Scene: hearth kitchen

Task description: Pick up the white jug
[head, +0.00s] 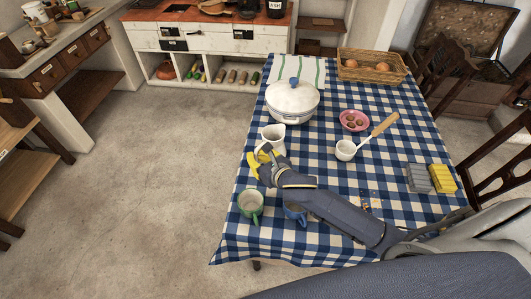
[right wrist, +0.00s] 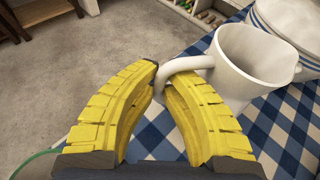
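The white jug (head: 272,136) is on the checked table near its left edge, in front of the lidded white pot. It looks upright in the head view; its base is partly hidden by my gripper. In the right wrist view the jug (right wrist: 245,62) is at the upper right, its handle pointing left toward my fingers. My right gripper (head: 261,160) has yellow fingers, which also show in the right wrist view (right wrist: 160,85). Their tips are close together with the jug's handle between them. I see no clear gap between tips and handle. My left gripper is not in view.
A green cup (head: 251,206) and a blue cup (head: 295,214) stand at the table's near left. Sponges (head: 442,179) are at right. Floor left of the table is clear.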

